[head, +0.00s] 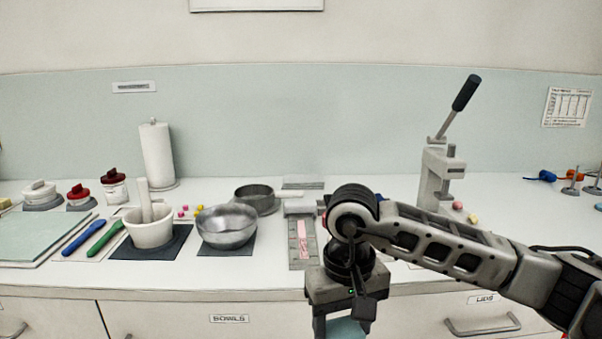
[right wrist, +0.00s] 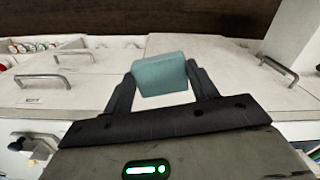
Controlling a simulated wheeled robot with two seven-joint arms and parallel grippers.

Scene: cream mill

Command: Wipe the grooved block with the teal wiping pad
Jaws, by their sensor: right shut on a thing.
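The grooved block (head: 294,250) is a grey, narrow piece lying on the counter near its front edge, with pink material along it. My right gripper (right wrist: 161,77) is shut on the teal wiping pad (right wrist: 158,73), which sits between both fingers in the right wrist view. In the head view the pad (head: 346,329) shows only partly at the bottom edge, below the counter top and in front of the drawers. The gripper is nearer to me than the block and apart from it. My left gripper is not in view.
A steel bowl (head: 228,228) and a mortar with pestle (head: 150,230) stand left of the block. A lever press (head: 438,175) stands at the back right. My right arm hides some counter right of the block. Drawers (head: 190,320) with handles face me.

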